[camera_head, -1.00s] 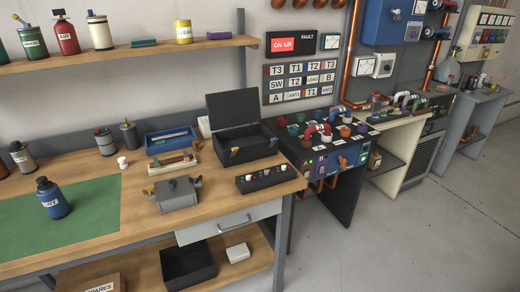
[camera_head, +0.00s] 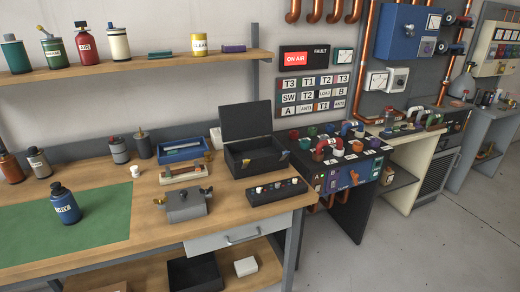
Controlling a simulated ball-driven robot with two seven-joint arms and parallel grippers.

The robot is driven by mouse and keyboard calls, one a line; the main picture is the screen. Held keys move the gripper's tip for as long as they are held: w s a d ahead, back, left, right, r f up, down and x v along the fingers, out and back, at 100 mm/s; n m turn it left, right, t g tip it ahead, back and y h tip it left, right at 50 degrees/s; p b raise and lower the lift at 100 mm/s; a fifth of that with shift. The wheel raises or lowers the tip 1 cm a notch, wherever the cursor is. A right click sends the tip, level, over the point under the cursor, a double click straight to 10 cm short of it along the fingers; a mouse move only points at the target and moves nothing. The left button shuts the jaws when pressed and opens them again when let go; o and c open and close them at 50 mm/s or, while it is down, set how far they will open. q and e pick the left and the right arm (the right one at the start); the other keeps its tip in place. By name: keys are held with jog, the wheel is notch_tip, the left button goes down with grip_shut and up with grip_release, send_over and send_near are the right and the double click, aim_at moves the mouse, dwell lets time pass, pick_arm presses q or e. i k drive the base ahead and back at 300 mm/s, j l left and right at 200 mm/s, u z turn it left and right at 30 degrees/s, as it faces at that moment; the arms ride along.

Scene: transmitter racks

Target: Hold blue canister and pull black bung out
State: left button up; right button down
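A blue canister (camera_head: 65,207) with a white label stands upright on the green mat (camera_head: 110,216) at the left of the workbench. Its black bung (camera_head: 56,187) sits in the top of the canister. Neither of my grippers shows in the head view.
Grey canisters (camera_head: 119,150), a blue tray (camera_head: 181,149), an open black box (camera_head: 254,158), a grey metal box (camera_head: 185,204) and a black switch panel (camera_head: 276,191) stand on the wooden bench. A shelf (camera_head: 130,66) with several canisters hangs above. The mat around the blue canister is clear.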

aim_at(66, 206)
jog(key=u, duration=1.6)
